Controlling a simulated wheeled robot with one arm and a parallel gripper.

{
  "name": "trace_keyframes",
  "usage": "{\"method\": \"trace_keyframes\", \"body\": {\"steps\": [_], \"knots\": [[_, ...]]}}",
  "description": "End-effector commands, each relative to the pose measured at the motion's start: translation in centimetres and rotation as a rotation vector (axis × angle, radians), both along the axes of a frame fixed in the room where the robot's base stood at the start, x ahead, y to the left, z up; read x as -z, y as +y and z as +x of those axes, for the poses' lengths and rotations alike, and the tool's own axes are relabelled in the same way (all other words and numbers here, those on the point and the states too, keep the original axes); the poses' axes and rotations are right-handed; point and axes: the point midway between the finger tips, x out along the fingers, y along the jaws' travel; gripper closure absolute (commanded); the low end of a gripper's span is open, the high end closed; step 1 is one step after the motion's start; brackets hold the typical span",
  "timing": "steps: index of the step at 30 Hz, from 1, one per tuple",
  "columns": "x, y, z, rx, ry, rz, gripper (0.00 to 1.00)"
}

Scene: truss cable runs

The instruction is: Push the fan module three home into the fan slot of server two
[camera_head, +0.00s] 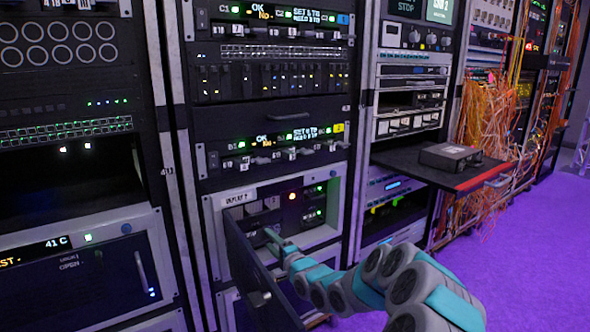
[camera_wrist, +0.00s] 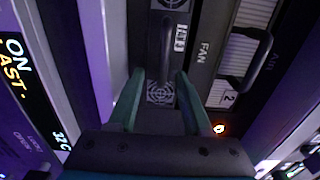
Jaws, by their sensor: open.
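My gripper (camera_head: 272,238) reaches into the pale-framed unit low in the middle rack. In the wrist view my gripper (camera_wrist: 159,78) is open, with a green finger on each side of a dark fan module (camera_wrist: 161,93) that bears a round grille mark. I cannot tell whether the fingers touch it. A second round mark and a white label (camera_wrist: 180,38) show beyond the fingertips. The word FAN is printed on the dark strip (camera_wrist: 203,52) to the right. I cannot read which slot or module number this is, nor how deep the module sits.
A dark door (camera_head: 255,270) hangs open at the unit's left front, close beside my gripper. A pull-out shelf (camera_head: 440,168) with a dark box (camera_head: 450,155) juts out to the right. Orange cables (camera_head: 480,130) hang farther right. The purple floor (camera_head: 530,250) is clear.

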Motion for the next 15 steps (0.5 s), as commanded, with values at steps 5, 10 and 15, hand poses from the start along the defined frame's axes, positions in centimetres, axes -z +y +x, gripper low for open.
{"method": "trace_keyframes", "body": {"steps": [5,10,15], "knots": [[0.0,-1.0,-1.4,0.001,0.003,0.003,0.50],[-0.1,-2.4,-3.4,0.001,0.002,0.003,0.50],[0.0,-3.5,-5.1,0.001,0.000,0.002,0.50]]}}
